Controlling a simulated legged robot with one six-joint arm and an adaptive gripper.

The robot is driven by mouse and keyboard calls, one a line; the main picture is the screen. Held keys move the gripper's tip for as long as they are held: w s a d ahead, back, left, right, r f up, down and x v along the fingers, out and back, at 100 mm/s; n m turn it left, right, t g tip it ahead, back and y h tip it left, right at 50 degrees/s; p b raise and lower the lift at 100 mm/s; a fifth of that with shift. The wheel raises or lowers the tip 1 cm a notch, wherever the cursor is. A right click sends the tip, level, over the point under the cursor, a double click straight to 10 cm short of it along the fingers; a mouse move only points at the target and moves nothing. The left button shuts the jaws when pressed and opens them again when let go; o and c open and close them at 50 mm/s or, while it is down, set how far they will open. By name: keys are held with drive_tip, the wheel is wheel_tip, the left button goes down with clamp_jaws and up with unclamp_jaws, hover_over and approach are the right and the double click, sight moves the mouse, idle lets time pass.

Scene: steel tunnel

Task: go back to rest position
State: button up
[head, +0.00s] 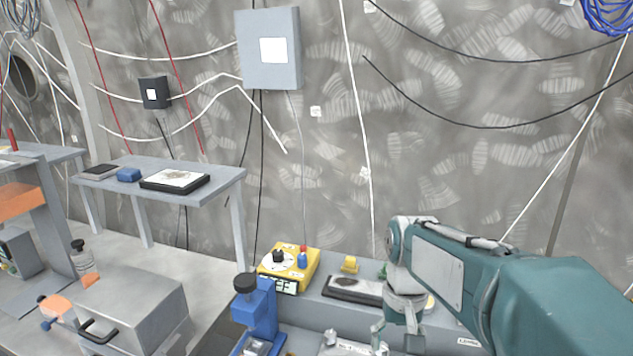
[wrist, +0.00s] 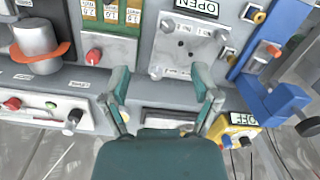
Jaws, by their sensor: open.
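My teal arm comes in from the right in the head view, and my gripper (head: 393,335) hangs down over the grey workbench (head: 330,312). In the wrist view my gripper (wrist: 162,88) has its two teal fingers spread apart, with nothing between them. The fingers lie in front of the bench panel, below the white square plate (wrist: 186,47) and the OPEN label (wrist: 197,7). The gripper's lower end is partly cut off in the head view.
A yellow meter (head: 290,268) and a blue clamp-like device (head: 258,312) stand left of my gripper. A dark tray (head: 352,288) lies close behind it. A grey side table (head: 222,178) and a metal box (head: 135,305) are further left. The wall has hanging cables.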

drive_tip(key=s+d+r+t, duration=0.2)
drive_tip(key=s+t, duration=0.4)
drive_tip(key=s, duration=0.8)
drive_tip(key=shift+r+n+t, duration=0.15)
drive_tip(key=shift+n+t, duration=0.15)
